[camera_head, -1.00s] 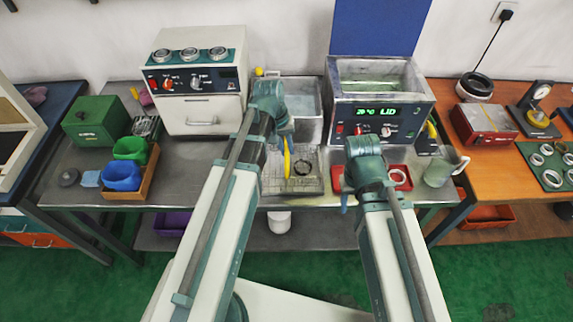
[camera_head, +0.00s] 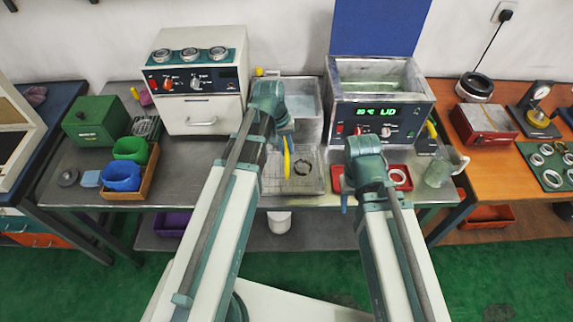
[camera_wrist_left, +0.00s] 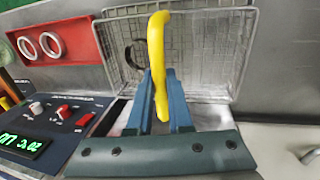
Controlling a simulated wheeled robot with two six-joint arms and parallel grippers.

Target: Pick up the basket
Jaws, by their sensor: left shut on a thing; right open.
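The wire basket (camera_head: 312,184) sits at the front of the bench, in front of the metal tank. Its mesh (camera_wrist_left: 205,50) fills the upper middle of the left wrist view. A dark ring (camera_head: 302,168) lies in it, also visible in the left wrist view (camera_wrist_left: 134,56). My left gripper (camera_wrist_left: 160,100) is shut on this yellow handle (camera_wrist_left: 157,50). In the head view the left gripper (camera_head: 286,140) is partly hidden by its own wrist. My right gripper (camera_head: 345,205) is open, mostly hidden behind its arm.
A metal tank (camera_head: 305,105) stands behind the basket. The heated bath (camera_head: 380,112) with a lit display is to its right. A red tray (camera_head: 372,172) with pale rings lies beside the basket. A glass jug (camera_head: 440,168) stands near the bench's right edge.

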